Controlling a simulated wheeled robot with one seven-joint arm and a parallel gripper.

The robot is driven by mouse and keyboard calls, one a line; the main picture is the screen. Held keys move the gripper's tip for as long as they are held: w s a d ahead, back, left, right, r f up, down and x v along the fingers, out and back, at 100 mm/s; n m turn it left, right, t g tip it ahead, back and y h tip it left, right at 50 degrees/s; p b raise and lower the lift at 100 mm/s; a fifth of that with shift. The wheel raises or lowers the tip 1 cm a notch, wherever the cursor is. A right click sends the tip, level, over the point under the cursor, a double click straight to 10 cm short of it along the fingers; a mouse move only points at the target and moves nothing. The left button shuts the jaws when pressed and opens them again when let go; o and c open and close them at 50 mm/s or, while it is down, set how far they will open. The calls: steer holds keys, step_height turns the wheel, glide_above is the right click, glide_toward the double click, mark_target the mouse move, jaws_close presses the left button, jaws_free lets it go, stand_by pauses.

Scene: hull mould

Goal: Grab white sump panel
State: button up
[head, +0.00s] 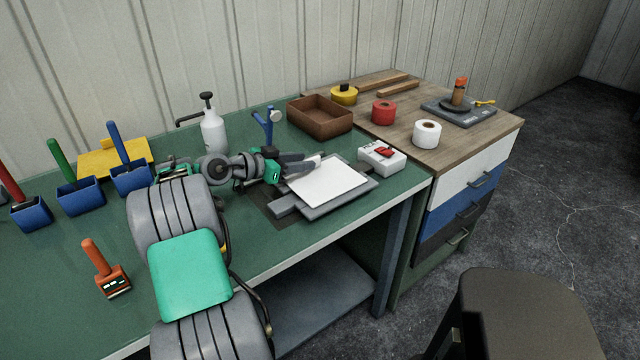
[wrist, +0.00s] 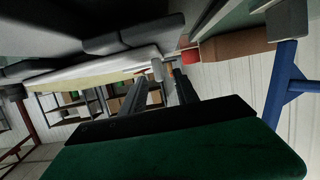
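The white sump panel (head: 328,182) lies flat on a grey plate-like fixture (head: 352,192) on the green workbench. My gripper (head: 305,163) reaches in low from the left, with its fingers at the panel's back left edge. In the wrist view the two dark fingers of my gripper (wrist: 160,92) stand apart with a gap between them. No panel is clearly seen between them. A pale slab edge runs across the upper left of that view; I cannot tell if it is the panel. Whether the fingers touch the panel is unclear.
A white box with a red top (head: 382,158) stands just right of the fixture. A brown tray (head: 320,115), a blue stand (head: 268,125) and a white pump bottle (head: 212,130) stand behind. A dark stool (head: 520,310) stands in front at right.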

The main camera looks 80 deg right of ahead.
mark_target(311, 158)
steer(key=x, duration=0.3)
steer(key=shift+s+d+f, duration=0.15)
steer(key=shift+s+d, duration=0.1)
steer(key=shift+c, duration=0.5)
jaws_close()
stand_by(0.6)
